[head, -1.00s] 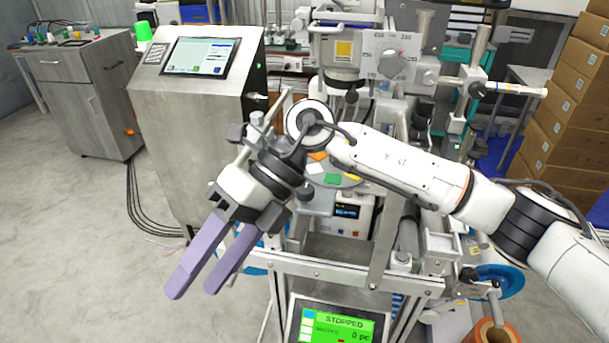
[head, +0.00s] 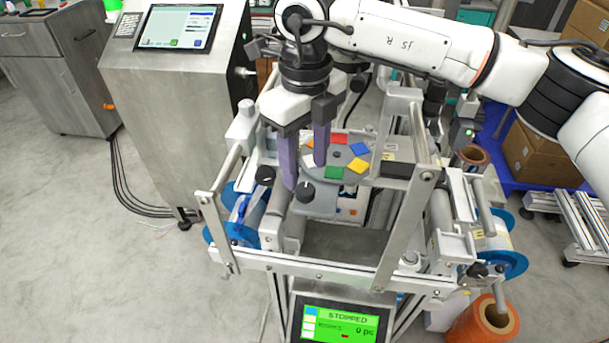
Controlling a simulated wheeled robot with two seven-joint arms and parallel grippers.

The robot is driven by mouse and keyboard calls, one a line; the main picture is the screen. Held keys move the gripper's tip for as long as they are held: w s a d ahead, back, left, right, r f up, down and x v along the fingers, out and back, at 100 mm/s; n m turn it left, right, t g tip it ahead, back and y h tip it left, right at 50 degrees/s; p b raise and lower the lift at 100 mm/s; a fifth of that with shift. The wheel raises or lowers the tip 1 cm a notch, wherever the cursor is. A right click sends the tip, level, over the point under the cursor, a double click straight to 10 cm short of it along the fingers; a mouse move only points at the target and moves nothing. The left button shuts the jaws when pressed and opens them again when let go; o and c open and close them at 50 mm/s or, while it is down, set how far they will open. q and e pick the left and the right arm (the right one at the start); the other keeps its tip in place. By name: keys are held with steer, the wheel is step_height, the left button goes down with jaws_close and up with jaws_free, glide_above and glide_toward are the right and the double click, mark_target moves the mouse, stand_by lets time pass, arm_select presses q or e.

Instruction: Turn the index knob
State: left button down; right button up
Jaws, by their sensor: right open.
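A black knob (head: 305,192) sits on a grey plate at the front of the round table with coloured patches. A second black knob (head: 265,175) is to its left. No label shows which is the index knob. My right gripper (head: 305,177) points down over the machine, its two purple fingers apart and nothing between them. The fingertips are close above the first knob in the picture; I cannot tell the height gap or whether they touch. My left gripper is out of view.
The round table (head: 321,173) carries red, blue, yellow and green patches. Metal frame bars (head: 407,225) stand close on the right of the gripper. A green "STOPPED" screen (head: 340,322) is below. A steel cabinet with a tablet (head: 178,27) stands left.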

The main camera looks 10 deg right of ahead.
mark_target(305, 188)
steer(key=shift+f+p, duration=0.3)
steer(key=shift+f, duration=2.3)
steer(key=c, duration=1)
